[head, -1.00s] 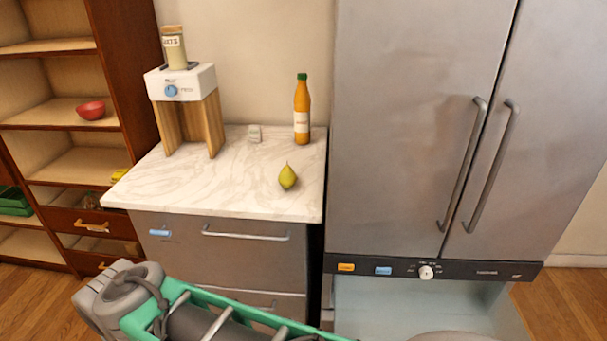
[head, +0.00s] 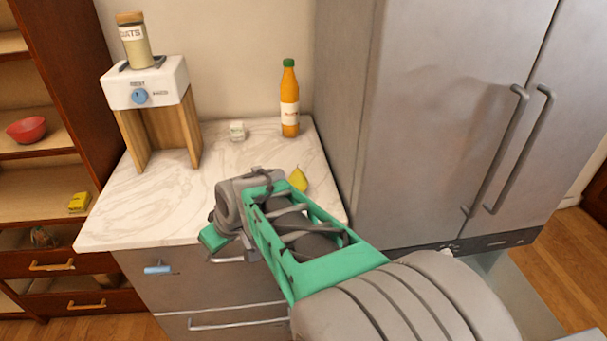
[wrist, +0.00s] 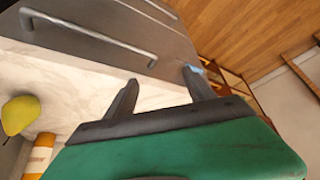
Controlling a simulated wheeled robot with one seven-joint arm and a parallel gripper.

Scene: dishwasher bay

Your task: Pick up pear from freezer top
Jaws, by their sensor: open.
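A yellow-green pear (head: 298,179) stands on the white marble top (head: 180,215) of the freezer, partly hidden behind my arm in the head view. In the wrist view the pear (wrist: 20,115) is at the left edge. My gripper (wrist: 163,90) shows its two dark fingers apart and empty, with the freezer's front edge and the marble top beyond them. The pear is off to the left of the fingers, not between them. In the head view my fingers are hidden behind the arm, near the front edge of the top.
A stand with a white appliance (head: 147,82) and an oats jar (head: 134,42) is at the back left. The tall fridge (head: 430,110) walls off the right side.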

